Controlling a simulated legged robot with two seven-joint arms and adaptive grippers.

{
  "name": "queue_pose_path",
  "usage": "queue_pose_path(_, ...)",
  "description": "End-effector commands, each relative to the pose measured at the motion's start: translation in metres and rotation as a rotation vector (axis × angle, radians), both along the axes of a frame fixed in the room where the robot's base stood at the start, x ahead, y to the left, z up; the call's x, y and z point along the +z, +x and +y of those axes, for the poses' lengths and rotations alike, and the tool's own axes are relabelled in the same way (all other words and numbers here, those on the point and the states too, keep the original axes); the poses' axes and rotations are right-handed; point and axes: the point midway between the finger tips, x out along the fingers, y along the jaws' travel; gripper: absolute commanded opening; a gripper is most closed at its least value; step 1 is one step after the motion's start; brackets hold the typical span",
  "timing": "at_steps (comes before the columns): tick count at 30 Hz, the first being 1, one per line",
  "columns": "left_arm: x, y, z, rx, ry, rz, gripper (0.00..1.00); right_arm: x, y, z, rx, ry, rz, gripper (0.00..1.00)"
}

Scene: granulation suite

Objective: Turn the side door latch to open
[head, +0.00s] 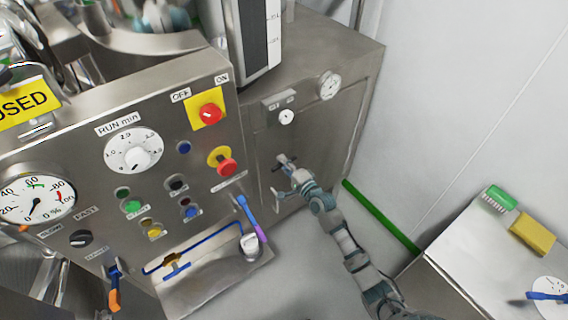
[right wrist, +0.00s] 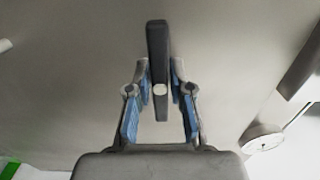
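The side door latch (head: 283,161) is a small dark bar on the front of the grey steel cabinet, right of the control panel. My right gripper (head: 291,171) is at it, its arm reaching up from the bottom right. In the right wrist view the latch bar (right wrist: 158,62) stands upright in the picture, between the two blue-padded fingers of the right gripper (right wrist: 160,85). The fingers lie close on either side of it. Whether both pads press on it cannot be told. My left gripper is not in view.
A steel control panel (head: 100,200) with a red button (head: 209,113) and gauges stands left of the latch. A side table (head: 480,250) at right holds a green brush (head: 500,197) and a yellow block (head: 532,234). Clear floor lies left of my right arm.

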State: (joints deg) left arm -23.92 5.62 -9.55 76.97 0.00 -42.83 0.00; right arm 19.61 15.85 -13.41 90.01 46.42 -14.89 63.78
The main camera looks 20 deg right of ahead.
Motion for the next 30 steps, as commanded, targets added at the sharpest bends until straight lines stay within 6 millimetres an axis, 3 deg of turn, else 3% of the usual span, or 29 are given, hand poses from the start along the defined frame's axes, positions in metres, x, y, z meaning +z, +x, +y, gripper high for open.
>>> queue_pose_path(14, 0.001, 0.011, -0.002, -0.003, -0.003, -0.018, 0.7, -0.003, 0.0, -0.001, 0.0, -0.076, -0.02, 0.0)
queue_pose_path(30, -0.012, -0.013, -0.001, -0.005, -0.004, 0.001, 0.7, -0.005, 0.0, -0.001, 0.002, -0.508, -0.173, 0.0)
